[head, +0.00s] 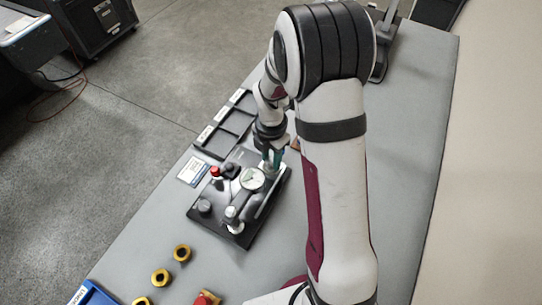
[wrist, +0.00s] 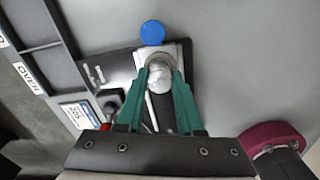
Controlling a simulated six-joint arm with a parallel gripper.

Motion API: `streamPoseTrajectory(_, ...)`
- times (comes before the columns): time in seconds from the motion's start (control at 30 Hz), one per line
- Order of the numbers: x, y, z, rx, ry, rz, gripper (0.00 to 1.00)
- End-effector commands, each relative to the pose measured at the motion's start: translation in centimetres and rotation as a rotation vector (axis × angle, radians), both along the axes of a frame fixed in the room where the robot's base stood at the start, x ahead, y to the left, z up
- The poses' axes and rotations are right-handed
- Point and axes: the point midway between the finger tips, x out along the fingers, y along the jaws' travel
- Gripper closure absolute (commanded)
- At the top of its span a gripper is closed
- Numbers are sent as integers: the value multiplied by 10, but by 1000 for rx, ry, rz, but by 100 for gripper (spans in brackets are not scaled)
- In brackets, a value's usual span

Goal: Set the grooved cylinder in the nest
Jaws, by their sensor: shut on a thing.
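My gripper (wrist: 161,74) has green fingers that are shut on a silvery, round-ended piece, the grooved cylinder (wrist: 160,78). Its grooves cannot be made out. It is over the far end of a dark fixture plate (wrist: 97,66), above a pale metal block; I cannot tell whether it touches it. A round tan-grey rim shows just beyond the piece, perhaps the nest, partly covered by it. In the head view, the fingers of my gripper (head: 271,158) point down beside the dial gauge (head: 252,178), and the cylinder is too small to tell.
A blue disc (wrist: 152,32) lies close beyond the fingers. The fixture carries a red knob (head: 215,171) and metal posts (head: 232,213). A black divided tray (head: 222,138) and a label card (head: 193,171) lie left. Several yellow rings (head: 182,253) stand in front.

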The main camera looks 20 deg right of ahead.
Motion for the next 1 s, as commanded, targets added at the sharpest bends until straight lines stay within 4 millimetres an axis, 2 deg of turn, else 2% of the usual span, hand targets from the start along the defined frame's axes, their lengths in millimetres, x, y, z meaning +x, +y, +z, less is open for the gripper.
streamPoseTrajectory(1.0,0,0,-12,0,0,0,100)
